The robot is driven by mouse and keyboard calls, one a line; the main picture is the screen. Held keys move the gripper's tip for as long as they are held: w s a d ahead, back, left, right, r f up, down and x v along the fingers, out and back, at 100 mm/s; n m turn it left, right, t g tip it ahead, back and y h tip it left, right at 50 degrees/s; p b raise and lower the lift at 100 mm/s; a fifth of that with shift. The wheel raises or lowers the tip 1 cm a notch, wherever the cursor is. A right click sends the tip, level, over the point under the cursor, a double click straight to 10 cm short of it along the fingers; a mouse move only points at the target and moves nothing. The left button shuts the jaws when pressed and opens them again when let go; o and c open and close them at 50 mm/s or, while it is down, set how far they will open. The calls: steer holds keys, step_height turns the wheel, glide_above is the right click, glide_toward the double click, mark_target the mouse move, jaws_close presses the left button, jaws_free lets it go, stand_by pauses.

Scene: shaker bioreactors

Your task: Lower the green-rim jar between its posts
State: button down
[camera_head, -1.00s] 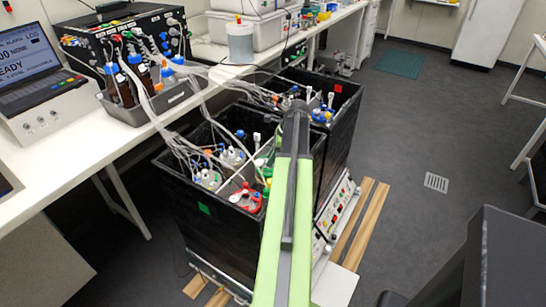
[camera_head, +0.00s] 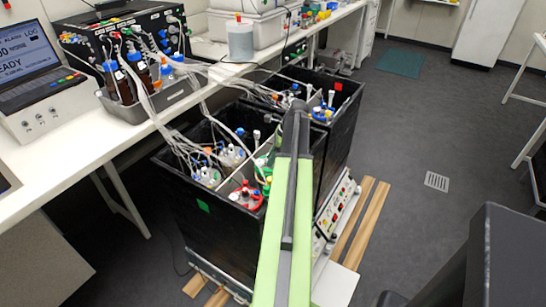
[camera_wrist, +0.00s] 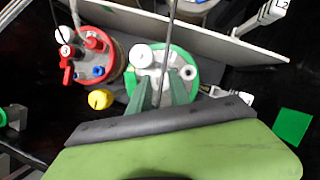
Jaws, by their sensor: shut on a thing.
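The green-rim jar (camera_wrist: 188,62) is seen from above in the wrist view, with white caps and ports on its lid. My gripper (camera_wrist: 162,92) is shut on it, with its green fingers at the near side of the lid. The jar's lower body and the posts are hidden under the lid and gripper. In the head view my arm covers most of the jar and the gripper, which are over the near black box (camera_head: 185,215).
A red-rim jar (camera_wrist: 92,58) stands close on the left, with a yellow cap (camera_wrist: 101,99) between. A pale divider (camera_wrist: 225,43) runs behind the green-rim jar. A green square (camera_wrist: 292,126) marks the dark wall at right. Tubes (camera_head: 200,110) run from the bench into the boxes.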

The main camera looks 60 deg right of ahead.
steer(key=shift+f+b, duration=1.9)
stand_by(0.4)
steer(key=c, duration=1.1)
jaws_free()
steer(key=shift+r, duration=0.1)
steer(key=p+v, duration=1.6)
steer(key=v, duration=0.1)
steer(key=shift+r, duration=0.15)
